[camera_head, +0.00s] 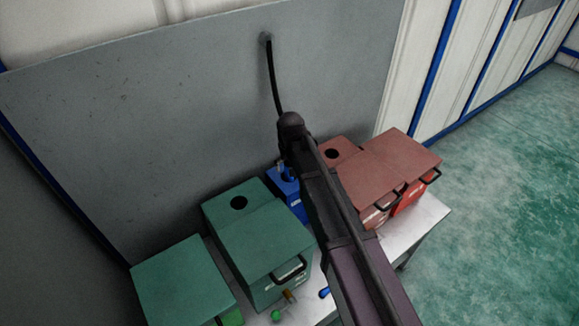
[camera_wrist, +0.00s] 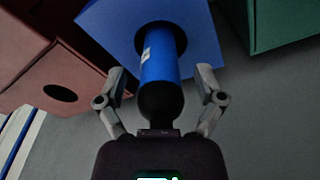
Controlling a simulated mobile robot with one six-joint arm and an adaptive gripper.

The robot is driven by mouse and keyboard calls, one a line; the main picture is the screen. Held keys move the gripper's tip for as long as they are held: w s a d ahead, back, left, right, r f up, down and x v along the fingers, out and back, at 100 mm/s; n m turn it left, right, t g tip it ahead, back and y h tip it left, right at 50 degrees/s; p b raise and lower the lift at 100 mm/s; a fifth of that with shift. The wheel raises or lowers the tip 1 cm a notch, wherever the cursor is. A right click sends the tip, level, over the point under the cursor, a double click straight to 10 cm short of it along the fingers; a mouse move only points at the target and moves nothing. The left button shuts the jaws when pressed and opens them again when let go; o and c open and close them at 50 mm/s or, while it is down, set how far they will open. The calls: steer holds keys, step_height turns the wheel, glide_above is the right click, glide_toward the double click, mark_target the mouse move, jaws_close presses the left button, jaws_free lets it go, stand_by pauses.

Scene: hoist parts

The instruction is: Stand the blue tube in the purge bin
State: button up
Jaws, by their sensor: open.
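The blue tube (camera_wrist: 159,60) shows in the wrist view with a pale label and a dark rounded end towards me. Its far end is in the round dark hole of a blue box (camera_wrist: 107,22), which appears to be the purge bin. How deep it sits is hidden. My gripper (camera_wrist: 160,73) is open, with one finger on each side of the tube and visible gaps between. In the head view the blue box (camera_head: 296,205) is partly hidden by my arm, and my gripper (camera_head: 286,168) is above its hole.
Green boxes (camera_head: 262,240) stand left of the blue box and red boxes (camera_head: 388,165) stand right, all on a pale table (camera_head: 425,218). A grey panel (camera_head: 180,110) rises behind. Small coloured items, including a green ball (camera_head: 276,315), lie near the front edge.

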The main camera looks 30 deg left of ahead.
steer(key=shift+r+p, duration=6.95)
steer(key=shift+r, duration=0.25)
steer(key=w+d+f+m+b, duration=0.1)
steer(key=w+d+m, duration=0.5)
steer(key=w+d, duration=1.3)
steer(key=shift+w+d+f+h, duration=0.15)
steer(key=shift+w+d+h, duration=0.05)
steer(key=shift+d+h, duration=0.15)
steer(key=s+d, duration=1.2)
steer(key=d, duration=0.3)
steer(key=s+d+m+g, duration=0.1)
steer(key=s+d, duration=1.2)
steer(key=d, duration=0.2)
steer(key=shift+s+d, duration=0.2)
steer(key=shift+d, duration=0.1)
